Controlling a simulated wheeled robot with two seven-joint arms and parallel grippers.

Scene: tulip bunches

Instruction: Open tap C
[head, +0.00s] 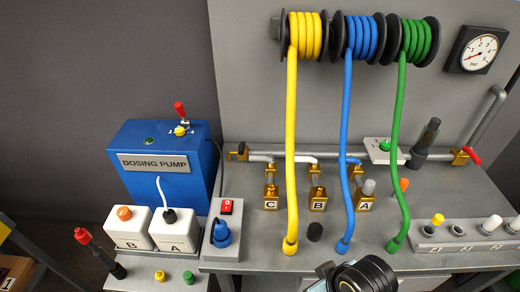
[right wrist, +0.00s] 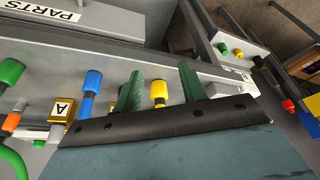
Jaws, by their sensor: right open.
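Tap C (head: 271,203) is a brass fitting with a C label, at the left of a row of three. No raised handle shows on it. Tap B (head: 318,203) and tap A (head: 365,204) stand to its right; tap A has a grey knob (head: 369,187). The A label also shows in the right wrist view (right wrist: 62,107). My right gripper (right wrist: 158,72) is open, its green fingers apart. Tap C is not visible in the right wrist view. My left gripper is not in view.
Yellow (head: 291,150), blue (head: 346,140) and green (head: 398,150) hoses hang down to the bench, the yellow one just right of tap C. A blue dosing pump (head: 165,170) stands left. A peg holder (head: 465,233) is at right.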

